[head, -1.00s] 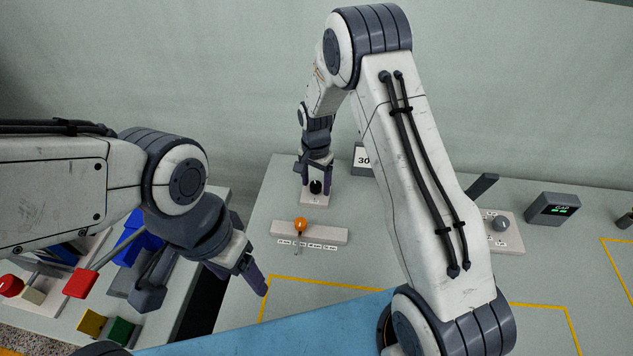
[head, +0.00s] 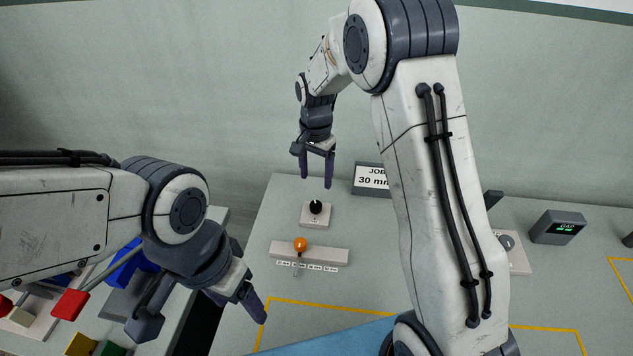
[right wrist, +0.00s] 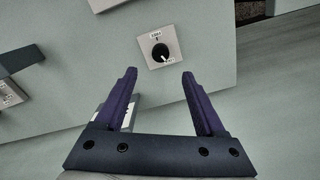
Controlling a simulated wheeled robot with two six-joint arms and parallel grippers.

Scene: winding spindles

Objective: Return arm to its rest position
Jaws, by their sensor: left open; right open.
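My right gripper (head: 317,183) is open and empty, fingers pointing down, in the air above and apart from a black knob (head: 316,207) on a pale square base. In the right wrist view my right gripper (right wrist: 160,80) shows two parted purple fingers, with the black knob (right wrist: 161,52) beyond them. A white pointer mark shows on the knob; its label is too small to read surely. My left gripper (head: 240,312) is open and empty at lower left, between the side table and the main table.
A slider panel with an orange knob (head: 300,244) lies in front of the black knob. A sign (head: 371,180) reading "JOB 30 mm" is partly hidden by my right arm. A display box (head: 558,227) stands at right. Coloured blocks, one blue (head: 128,268), sit at left.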

